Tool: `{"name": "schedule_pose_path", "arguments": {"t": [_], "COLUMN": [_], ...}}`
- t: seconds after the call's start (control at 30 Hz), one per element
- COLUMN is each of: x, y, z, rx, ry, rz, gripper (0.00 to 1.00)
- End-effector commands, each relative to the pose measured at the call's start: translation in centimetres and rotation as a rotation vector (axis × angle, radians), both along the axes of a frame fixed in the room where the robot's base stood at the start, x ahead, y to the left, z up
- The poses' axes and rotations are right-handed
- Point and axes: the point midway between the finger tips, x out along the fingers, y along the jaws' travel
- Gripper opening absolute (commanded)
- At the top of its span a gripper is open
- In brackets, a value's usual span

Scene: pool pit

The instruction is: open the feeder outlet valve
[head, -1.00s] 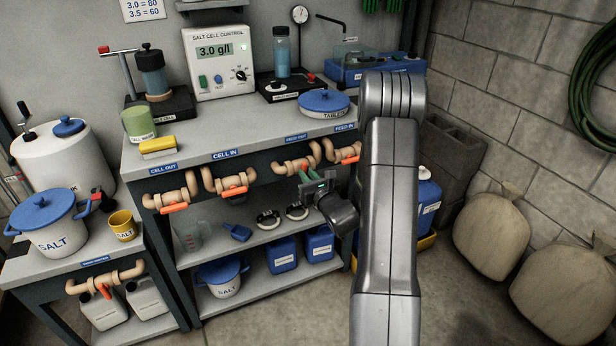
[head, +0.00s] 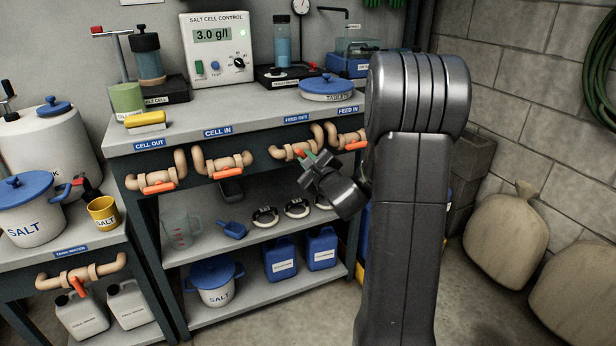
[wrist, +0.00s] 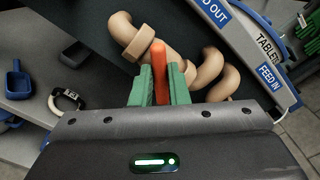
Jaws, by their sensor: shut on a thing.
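The feeder outlet valve is the tan pipe fitting (head: 287,152) under the FEED OUT label (head: 297,118) on the bench front. In the wrist view its tan pipe (wrist: 137,45) runs behind my fingertips. Its orange handle (wrist: 159,62) stands between the green fingers of my gripper (wrist: 160,88), which are shut on it. In the head view my gripper (head: 308,158) is at this valve, and its dark body hides part of the handle. How far the handle is turned is hard to tell.
The FEED IN valve (head: 345,138) is close on the right, partly behind my arm. The CELL IN valve (head: 225,165) and CELL OUT valve (head: 155,180) are to the left. A lidded tablet pot (head: 327,90) stands above. Clamps and blue canisters (head: 281,260) fill the shelves below.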

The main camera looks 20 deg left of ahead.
Motion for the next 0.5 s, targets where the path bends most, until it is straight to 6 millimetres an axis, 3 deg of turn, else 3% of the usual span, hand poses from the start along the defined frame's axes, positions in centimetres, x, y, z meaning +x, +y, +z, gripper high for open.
{"name": "schedule_pose_path", "arguments": {"t": [0.03,0.5], "x": [-0.07,-0.18], "y": [0.05,0.14], "z": [-0.93,-0.86], "rx": [-0.027,-0.304], "ry": [-0.038,-0.359], "rz": [0.001,0.001], "gripper": [0.00,0.00]}}
